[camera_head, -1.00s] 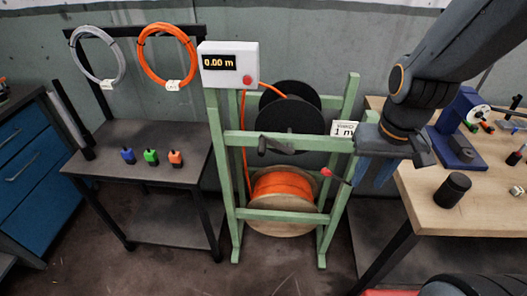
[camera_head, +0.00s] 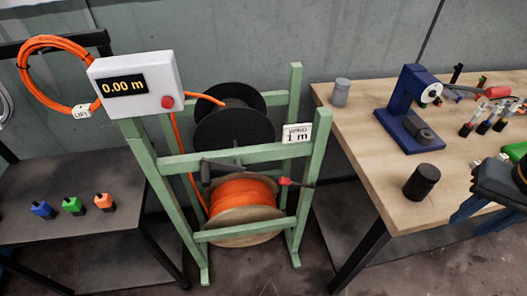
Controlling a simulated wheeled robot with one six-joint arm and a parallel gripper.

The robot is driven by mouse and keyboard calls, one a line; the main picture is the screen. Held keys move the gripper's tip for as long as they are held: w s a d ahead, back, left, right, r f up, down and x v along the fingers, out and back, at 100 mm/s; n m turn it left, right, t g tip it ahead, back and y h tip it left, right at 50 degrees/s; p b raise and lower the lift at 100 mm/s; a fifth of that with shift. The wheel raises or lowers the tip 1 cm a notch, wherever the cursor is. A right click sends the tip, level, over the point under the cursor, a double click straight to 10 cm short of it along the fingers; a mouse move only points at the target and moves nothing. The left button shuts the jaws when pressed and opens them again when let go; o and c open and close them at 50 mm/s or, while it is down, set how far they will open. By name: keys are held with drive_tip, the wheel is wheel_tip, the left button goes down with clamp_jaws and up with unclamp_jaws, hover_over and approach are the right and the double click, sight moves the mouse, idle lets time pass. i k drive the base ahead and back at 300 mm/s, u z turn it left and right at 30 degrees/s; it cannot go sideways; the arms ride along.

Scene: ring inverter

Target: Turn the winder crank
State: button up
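The winder crank (camera_head: 222,168) is a dark arm with a handle on the front crossbar of the green wooden winder stand (camera_head: 240,155). A black winding drum (camera_head: 232,128) sits behind the crossbar. The meter box (camera_head: 135,82) on the stand's upper left reads 0.00 m and has a red button. My gripper (camera_head: 474,216) is at the right edge, over the workbench and well apart from the crank. Its two blue fingers look spread, with nothing seen between them. Part of the gripper is cut off by the picture edge.
An orange cable spool (camera_head: 242,192) sits low in the stand, with a red-tipped lever (camera_head: 288,182) beside it. The wooden workbench (camera_head: 350,130) holds a blue press (camera_head: 408,110) and a black cylinder (camera_head: 421,182). A dark table (camera_head: 60,180) stands at left.

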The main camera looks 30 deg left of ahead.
sight(243, 121)
drive_tip(key=z, duration=0.4)
drive_tip(key=k, duration=1)
drive_tip(key=u, duration=1.85)
